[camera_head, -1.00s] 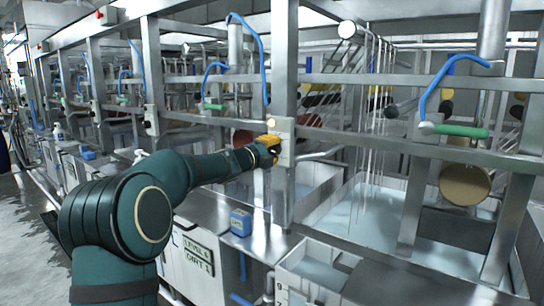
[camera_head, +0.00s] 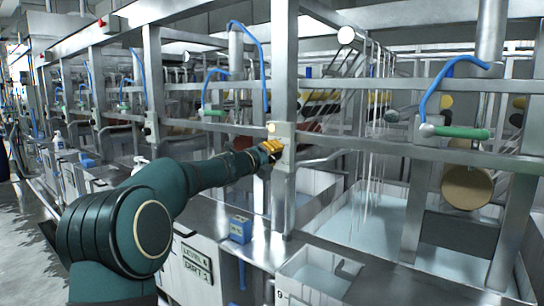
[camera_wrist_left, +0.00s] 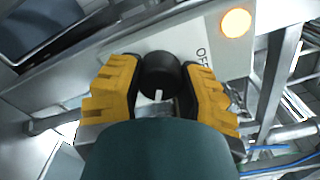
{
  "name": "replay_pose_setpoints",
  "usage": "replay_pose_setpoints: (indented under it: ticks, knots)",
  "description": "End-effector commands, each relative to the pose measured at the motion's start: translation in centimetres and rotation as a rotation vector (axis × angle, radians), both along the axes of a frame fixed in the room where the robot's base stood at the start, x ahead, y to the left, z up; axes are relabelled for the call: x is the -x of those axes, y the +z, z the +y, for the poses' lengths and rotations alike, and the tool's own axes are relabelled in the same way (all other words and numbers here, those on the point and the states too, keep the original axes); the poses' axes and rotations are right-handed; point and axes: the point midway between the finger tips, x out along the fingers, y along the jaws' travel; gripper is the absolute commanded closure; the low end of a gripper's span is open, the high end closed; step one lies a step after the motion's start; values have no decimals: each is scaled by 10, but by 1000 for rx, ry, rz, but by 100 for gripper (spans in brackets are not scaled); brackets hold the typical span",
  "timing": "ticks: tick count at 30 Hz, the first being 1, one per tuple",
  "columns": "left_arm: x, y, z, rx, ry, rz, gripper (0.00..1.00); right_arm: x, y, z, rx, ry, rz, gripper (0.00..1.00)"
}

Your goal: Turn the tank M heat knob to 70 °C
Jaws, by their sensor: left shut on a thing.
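The heat knob (camera_wrist_left: 159,75) is a black round knob with a white pointer mark, on a pale control plate (camera_wrist_left: 222,58) marked "OFF". My left gripper (camera_wrist_left: 158,92) has its yellow fingers on both sides of the knob and is shut on it. The white mark points toward the bottom of the wrist view. In the head view my left gripper (camera_head: 274,149) is at the control box (camera_head: 285,147) on the upright post, and its fingers hide the knob. I cannot read a temperature scale. My right gripper is not in view.
An orange lamp (camera_wrist_left: 236,22) glows above the knob. A blue box (camera_head: 240,229) sits on the steel ledge below the arm. Tanks of pale liquid (camera_head: 370,225) stand to the right, with steel rails and a green-handled valve (camera_head: 460,132) above.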

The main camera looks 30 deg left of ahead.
Motion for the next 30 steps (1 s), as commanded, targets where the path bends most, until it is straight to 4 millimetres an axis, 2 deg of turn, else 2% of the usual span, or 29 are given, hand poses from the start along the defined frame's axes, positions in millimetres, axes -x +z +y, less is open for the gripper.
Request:
replay_pose_setpoints:
  ticks: [5,6,8,9,20,26,30]
  knots:
    - [0,3,0,-1,0,-5,98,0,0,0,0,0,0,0]
    - [0,3,0,0,0,-4,53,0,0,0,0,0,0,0]
    - [0,3,0,0,0,-4,32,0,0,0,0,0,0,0]
    - [0,2,0,0,0,-4,25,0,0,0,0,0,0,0]
    - [3,1,0,1,0,-1,25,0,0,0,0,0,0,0]
    - [27,2,3,3,1,-3,25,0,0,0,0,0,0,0]
    - [55,2,5,3,1,-3,25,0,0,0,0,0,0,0]
